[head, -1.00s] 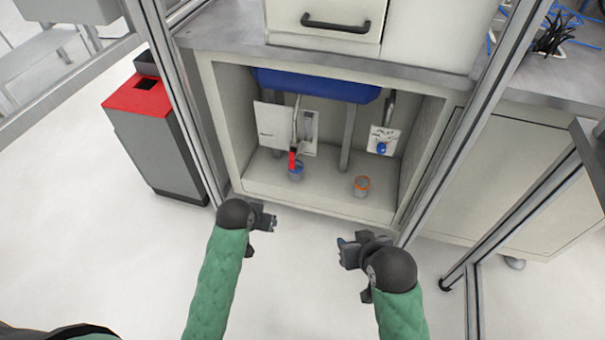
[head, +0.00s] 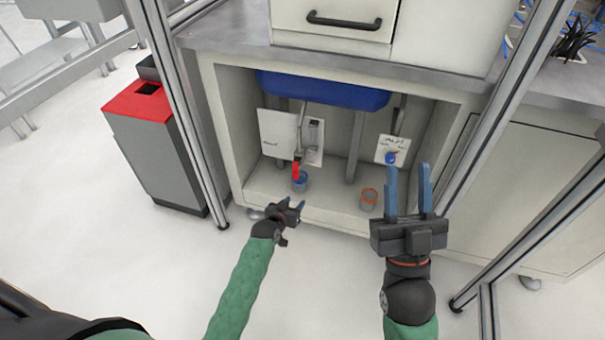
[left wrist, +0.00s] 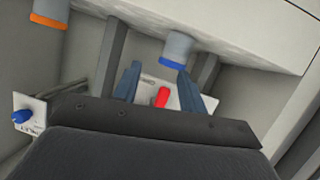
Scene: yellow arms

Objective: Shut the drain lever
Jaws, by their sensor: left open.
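A red lever (head: 296,171) hangs on a pipe under the blue basin, inside the open cabinet, just above a blue-rimmed cup (head: 300,184). A blue knob (head: 390,158) sits before a small labelled white card further right. My left gripper (head: 296,206) is open and empty, in front of and below the red lever. In the left wrist view, the red lever (left wrist: 162,97) shows between the two apart fingers (left wrist: 162,80), beyond them; the blue knob (left wrist: 22,116) is at the left edge. My right gripper (head: 408,170) is open, fingers upward, just below and right of the blue knob in the picture.
An orange-rimmed cup (head: 369,198) stands on the cabinet floor at right. Metal frame posts (head: 180,110) flank the cabinet, and a red-topped bin (head: 150,140) is at left. The blue basin (head: 320,88) closes off the top. The floor in front is clear.

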